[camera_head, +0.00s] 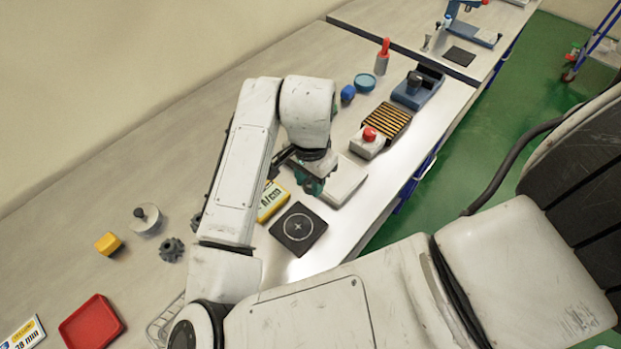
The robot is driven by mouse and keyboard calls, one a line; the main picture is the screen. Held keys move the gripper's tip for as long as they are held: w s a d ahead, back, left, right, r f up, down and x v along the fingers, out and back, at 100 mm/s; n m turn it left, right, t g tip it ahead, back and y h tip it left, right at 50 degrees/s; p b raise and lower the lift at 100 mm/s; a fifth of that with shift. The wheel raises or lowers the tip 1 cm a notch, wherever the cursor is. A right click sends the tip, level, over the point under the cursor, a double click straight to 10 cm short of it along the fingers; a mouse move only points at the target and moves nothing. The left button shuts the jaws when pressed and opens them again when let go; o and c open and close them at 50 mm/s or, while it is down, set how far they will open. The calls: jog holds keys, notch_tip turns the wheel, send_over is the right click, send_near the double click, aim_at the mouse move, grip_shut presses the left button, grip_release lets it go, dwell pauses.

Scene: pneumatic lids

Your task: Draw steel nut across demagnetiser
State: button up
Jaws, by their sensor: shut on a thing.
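My gripper (313,186) has teal fingertips and points down at the near edge of a pale grey flat block (346,181). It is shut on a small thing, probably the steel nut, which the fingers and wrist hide. No nut shows clearly elsewhere. A black square plate (285,236) with a white circle and cross lies below and left of the gripper, apart from it. A black-and-yellow striped block (392,117) lies up and right of it. I cannot tell for sure which of these is the demagnetiser.
A yellow labelled box (272,203) lies close left of the gripper. A red-button box (367,145), blue cap (347,93), red-tipped bottle (382,58) and blue device (418,87) stand beyond. A dark gear (172,250) and red tray (91,321) are at left. The bench's front edge is close.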

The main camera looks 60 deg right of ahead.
jog(key=shift+r+p, duration=0.95)
jog(key=shift+r, duration=0.45)
